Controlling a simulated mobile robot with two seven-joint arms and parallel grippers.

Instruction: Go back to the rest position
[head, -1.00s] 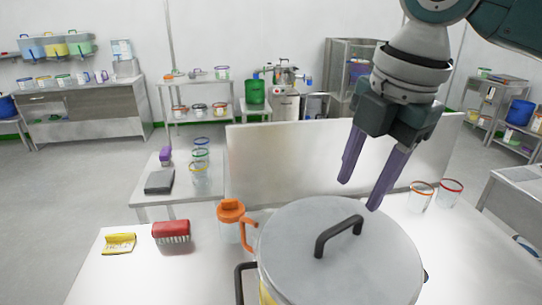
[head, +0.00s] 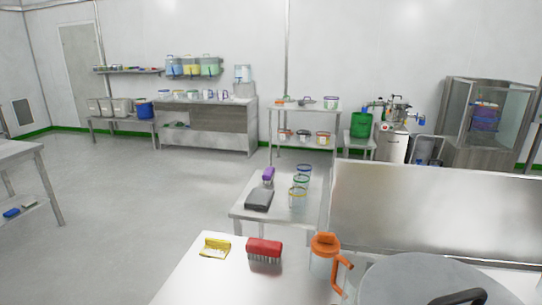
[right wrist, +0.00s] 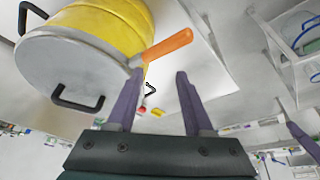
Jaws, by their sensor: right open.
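My right gripper (right wrist: 160,76) shows in the right wrist view with its two purple fingers apart and nothing seen between them. It is out of the head view. A yellow vessel (right wrist: 118,22) with a grey lid (right wrist: 70,70) and black handles lies beyond its left finger in that view. The grey lid also shows at the bottom right of the head view (head: 405,282), cut off by the frame edge. An orange handle (right wrist: 168,46) appears just beyond the fingertips; contact cannot be told. My left gripper is not in view.
The white front table holds a yellow pad (head: 215,248), a red brush (head: 264,250) and an orange-lidded jug (head: 325,262). A steel panel (head: 430,215) stands behind. A side table holds clear containers (head: 299,190) and a dark block (head: 259,199). Open floor (head: 110,220) lies left.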

